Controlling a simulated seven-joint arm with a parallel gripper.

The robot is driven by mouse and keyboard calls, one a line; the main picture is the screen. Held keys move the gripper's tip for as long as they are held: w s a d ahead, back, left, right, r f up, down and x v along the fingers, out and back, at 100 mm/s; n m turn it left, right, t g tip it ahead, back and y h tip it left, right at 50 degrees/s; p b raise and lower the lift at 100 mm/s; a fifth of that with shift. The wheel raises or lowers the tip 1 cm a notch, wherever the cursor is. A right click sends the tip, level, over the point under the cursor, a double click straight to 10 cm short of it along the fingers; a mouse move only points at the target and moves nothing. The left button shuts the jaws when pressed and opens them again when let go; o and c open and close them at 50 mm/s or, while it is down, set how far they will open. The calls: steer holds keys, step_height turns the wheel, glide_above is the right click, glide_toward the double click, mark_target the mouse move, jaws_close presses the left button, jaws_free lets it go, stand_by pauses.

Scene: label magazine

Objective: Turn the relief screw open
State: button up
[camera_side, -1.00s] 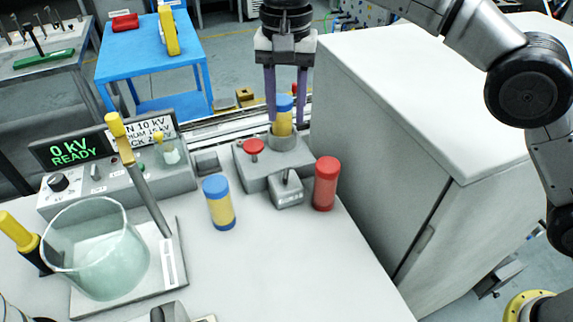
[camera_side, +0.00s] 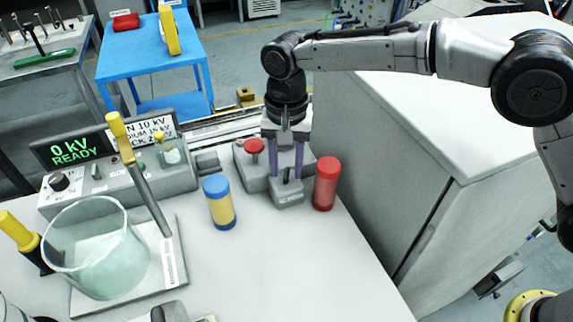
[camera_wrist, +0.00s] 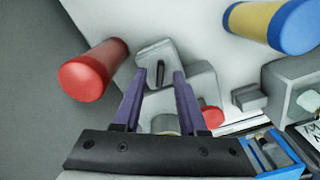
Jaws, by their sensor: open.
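The relief screw seems to be the thin dark upright tab (camera_side: 287,177) on the small front block (camera_side: 288,196) of the grey fixture (camera_side: 256,180); in the wrist view the tab (camera_wrist: 153,78) stands in a pale block. My gripper (camera_side: 285,174) points down over this block, purple fingers apart, one on each side of the tab. In the wrist view my fingertips (camera_wrist: 159,73) straddle the tab with gaps visible; I cannot tell whether either finger touches it. A red knob (camera_side: 254,146) stands on the fixture's left. The fixture's rear socket is hidden behind my gripper.
A red cylinder (camera_side: 326,184) stands close to the right of the fixture. A yellow cylinder with blue ends (camera_side: 219,203) stands to its left. A glass beaker (camera_side: 95,250) and a panel reading "0 kV READY" (camera_side: 75,147) are further left.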

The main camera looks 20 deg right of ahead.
steer(key=shift+f, duration=0.2)
steer(key=shift+c, duration=0.2)
jaws_close()
